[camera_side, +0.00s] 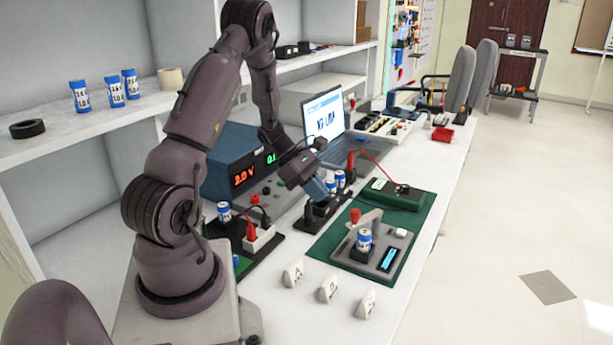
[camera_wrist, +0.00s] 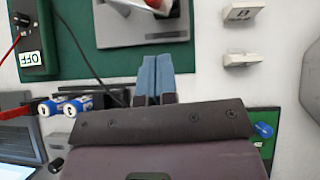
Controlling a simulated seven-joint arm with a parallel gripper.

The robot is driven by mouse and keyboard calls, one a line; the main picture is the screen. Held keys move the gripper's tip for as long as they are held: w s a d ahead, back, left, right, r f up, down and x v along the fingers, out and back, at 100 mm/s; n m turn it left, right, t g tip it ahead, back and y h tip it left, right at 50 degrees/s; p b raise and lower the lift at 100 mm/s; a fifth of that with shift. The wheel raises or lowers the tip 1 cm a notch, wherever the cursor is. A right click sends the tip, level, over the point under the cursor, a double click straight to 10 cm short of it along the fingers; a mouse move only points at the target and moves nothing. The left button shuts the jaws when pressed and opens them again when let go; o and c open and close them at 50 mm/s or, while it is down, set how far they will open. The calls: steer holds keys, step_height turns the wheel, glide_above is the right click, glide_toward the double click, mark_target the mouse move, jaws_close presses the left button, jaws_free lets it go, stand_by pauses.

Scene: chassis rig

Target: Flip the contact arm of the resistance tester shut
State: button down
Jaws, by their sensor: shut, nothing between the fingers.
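The resistance tester (camera_side: 398,243) is a grey plate with a small blue display, lying on a green mat (camera_side: 328,247). A blue-and-white cell (camera_side: 364,241) stands upright in its dark holder. The pale contact arm (camera_side: 371,216) stands up behind the cell, its red tip (camera_side: 355,215) above and apart from it. My gripper (camera_side: 319,190) is behind and left of the tester, over the cell rack, touching nothing I can make out. In the wrist view its blue fingertips (camera_wrist: 155,72) are together and empty, just short of the tester (camera_wrist: 140,30), where the red tip (camera_wrist: 157,4) is partly cut off.
A black rack (camera_side: 322,213) with blue-and-white cells (camera_side: 340,179) stands close to my gripper. A green box (camera_side: 398,194) with a red lead lies behind the tester. A power supply (camera_side: 236,160) and laptop (camera_side: 325,120) stand behind.

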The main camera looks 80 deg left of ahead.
steer(key=w+d+f, duration=0.2)
steer(key=w+d, duration=0.1)
steer(key=w, duration=0.1)
steer(key=shift+w+d, duration=0.2)
steer(key=shift+d, duration=0.2)
steer(key=shift+n+t+y, duration=0.3)
steer(key=shift+n+y, duration=0.1)
steer(key=shift+n, duration=0.2)
steer(key=d, duration=0.2)
steer(key=w+d, duration=0.1)
steer(key=d, duration=0.1)
steer(key=shift+d, duration=0.1)
steer(key=shift+w, duration=0.1)
